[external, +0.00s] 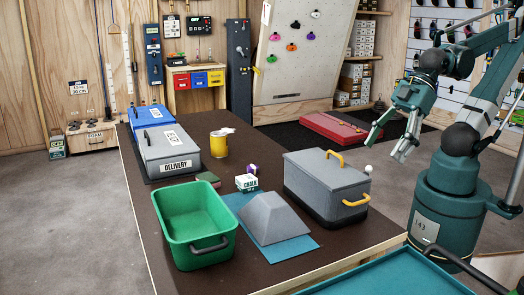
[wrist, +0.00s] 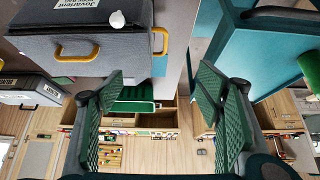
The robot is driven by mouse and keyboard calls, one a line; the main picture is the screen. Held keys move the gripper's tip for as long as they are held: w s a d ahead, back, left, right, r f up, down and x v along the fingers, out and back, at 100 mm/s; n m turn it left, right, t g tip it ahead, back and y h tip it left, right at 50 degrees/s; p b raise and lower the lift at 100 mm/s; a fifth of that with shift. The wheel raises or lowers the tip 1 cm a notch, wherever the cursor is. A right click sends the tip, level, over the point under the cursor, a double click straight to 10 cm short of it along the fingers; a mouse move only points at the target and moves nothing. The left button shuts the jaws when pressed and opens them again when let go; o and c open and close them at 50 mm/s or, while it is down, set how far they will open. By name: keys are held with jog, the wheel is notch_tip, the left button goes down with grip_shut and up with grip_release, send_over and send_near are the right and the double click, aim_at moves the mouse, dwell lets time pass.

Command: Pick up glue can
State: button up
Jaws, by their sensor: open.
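A yellow can (external: 218,145) with something white at its top stands upright on the dark table, right of the grey delivery box, in the external view. It is the only can I make out on the table; I cannot read a glue label. My gripper (external: 385,149) is open and empty, raised off the table's right side, beyond the grey lidded box and far from the can. In the wrist view my two green-padded fingers (wrist: 163,105) are spread apart with nothing between them. I cannot make out the can in that view.
The grey lidded box (external: 325,180) with yellow handles stands between my gripper and the table's middle. A green tub (external: 192,232), a grey wedge (external: 273,218) on a blue mat, a chalk box (external: 246,183) and the delivery box (external: 168,155) also occupy the table (external: 222,277).

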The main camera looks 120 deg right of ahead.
jog(key=w+d+r+m+g+h+p, duration=0.1)
jog(key=w+d+r+m+p, duration=0.15)
jog(key=w+d, duration=0.4)
jog(key=w+d+r+m+h+p, duration=0.1)
jog(key=w+d+r, duration=0.3)
jog(key=w+d, duration=0.25)
jog(key=w+d+m+g+p, duration=0.1)
jog(key=w+d+p, duration=0.1)
jog(key=w+d, duration=0.5)
jog(key=w+d+m+p, duration=0.1)
jog(key=w+d, duration=0.3)
jog(key=d, duration=0.6)
jog(key=m+g+h+p, duration=0.2)
jog(key=m+g+p, duration=0.1)
jog(key=m+p, duration=0.3)
send_over(220, 134)
jog(key=s+a, duration=0.1)
jog(key=a, duration=0.1)
jog(key=shift+n, duration=0.25)
notch_tip(220, 134, down, 17)
jog(key=shift+d+f, duration=0.1)
jog(key=shift+d, duration=0.05)
jog(key=shift+s+d+f, duration=0.15)
jog(key=shift+s+d, duration=0.05)
jog(key=shift+d, duration=0.1)
